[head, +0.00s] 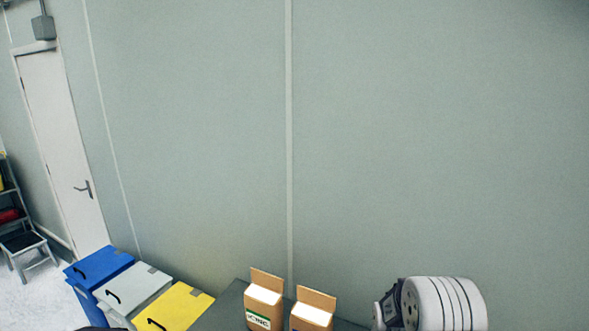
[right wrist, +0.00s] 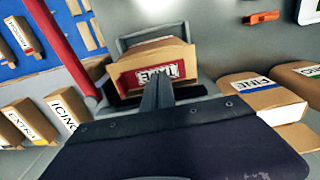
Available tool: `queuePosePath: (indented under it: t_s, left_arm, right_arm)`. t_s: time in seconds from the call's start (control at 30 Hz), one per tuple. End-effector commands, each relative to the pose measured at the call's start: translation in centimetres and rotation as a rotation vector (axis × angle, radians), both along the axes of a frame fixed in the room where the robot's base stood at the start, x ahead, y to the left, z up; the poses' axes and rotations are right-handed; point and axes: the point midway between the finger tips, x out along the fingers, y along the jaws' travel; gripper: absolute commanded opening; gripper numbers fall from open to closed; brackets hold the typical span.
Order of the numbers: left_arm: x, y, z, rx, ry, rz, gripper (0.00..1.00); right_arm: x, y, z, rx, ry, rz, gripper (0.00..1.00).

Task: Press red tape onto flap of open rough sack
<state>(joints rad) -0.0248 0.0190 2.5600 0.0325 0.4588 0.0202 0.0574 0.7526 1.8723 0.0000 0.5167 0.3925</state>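In the right wrist view, my right gripper (right wrist: 158,92) has its dark fingers together, with nothing visible between them. Its tips overlap the lower edge of a brown sack (right wrist: 165,52) in the picture; I cannot tell if they touch. This sack has a red band (right wrist: 126,82) across its front, around a white label that is hard to read. A grey holder surrounds the sack. I cannot tell whether the band is the red tape, or which sack is the rough one. My left gripper is not in view.
In the head view, two brown sacks (head: 264,300) (head: 312,309) with raised flaps stand on a dark surface (head: 222,314), beside blue (head: 100,263), white and yellow bins. In the right wrist view, labelled sacks stand at both sides, with a red bar (right wrist: 60,42) at left and an orange-red object (right wrist: 262,17) above.

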Motion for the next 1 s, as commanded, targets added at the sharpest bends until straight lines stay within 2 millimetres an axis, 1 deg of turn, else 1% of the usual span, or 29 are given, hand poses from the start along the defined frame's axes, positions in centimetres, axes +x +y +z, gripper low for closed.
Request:
queuePosePath:
  t_s: [0.57,1.0]
  left_arm:
    - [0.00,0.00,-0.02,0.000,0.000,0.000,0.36]
    - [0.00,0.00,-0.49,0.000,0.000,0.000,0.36]
  right_arm:
    - [0.00,0.00,-0.03,0.000,0.000,0.000,0.00]
    - [0.00,0.00,-0.66,0.000,0.000,0.000,0.00]
